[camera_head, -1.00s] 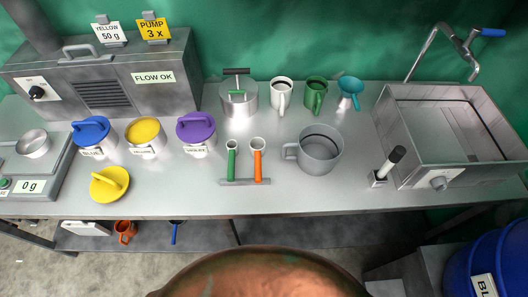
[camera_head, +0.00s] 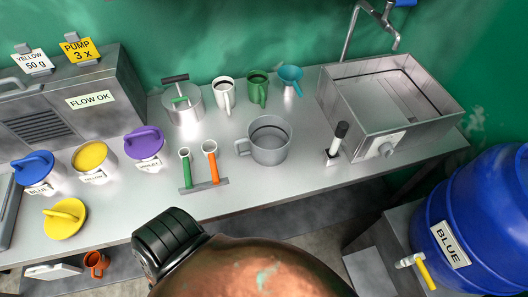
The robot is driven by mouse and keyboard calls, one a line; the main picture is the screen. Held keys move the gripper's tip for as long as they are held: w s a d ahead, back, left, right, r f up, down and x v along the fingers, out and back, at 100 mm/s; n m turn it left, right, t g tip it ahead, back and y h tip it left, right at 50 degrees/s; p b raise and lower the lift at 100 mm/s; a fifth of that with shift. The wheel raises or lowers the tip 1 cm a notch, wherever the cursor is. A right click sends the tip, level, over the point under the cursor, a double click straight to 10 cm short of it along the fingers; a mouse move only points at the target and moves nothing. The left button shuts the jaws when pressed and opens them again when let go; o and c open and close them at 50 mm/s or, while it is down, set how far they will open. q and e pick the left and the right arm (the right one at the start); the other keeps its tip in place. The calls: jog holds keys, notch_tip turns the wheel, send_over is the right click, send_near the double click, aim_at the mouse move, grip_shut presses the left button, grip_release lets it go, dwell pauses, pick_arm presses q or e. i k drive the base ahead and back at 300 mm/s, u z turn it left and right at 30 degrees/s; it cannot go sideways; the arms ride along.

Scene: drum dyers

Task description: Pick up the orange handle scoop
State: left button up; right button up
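Neither of my grippers shows in the head view.
A grey jug (camera_head: 269,142) stands right of the scoops. Left are blue, yellow and purple tubs; a yellow lid (camera_head: 65,218) lies in front. A blue barrel (camera_head: 480,220) stands right.

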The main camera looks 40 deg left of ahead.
aim_at(210, 147)
jog(key=z, duration=0.5)
jog(key=k, duration=1.3)
jog(key=u, duration=2.35)
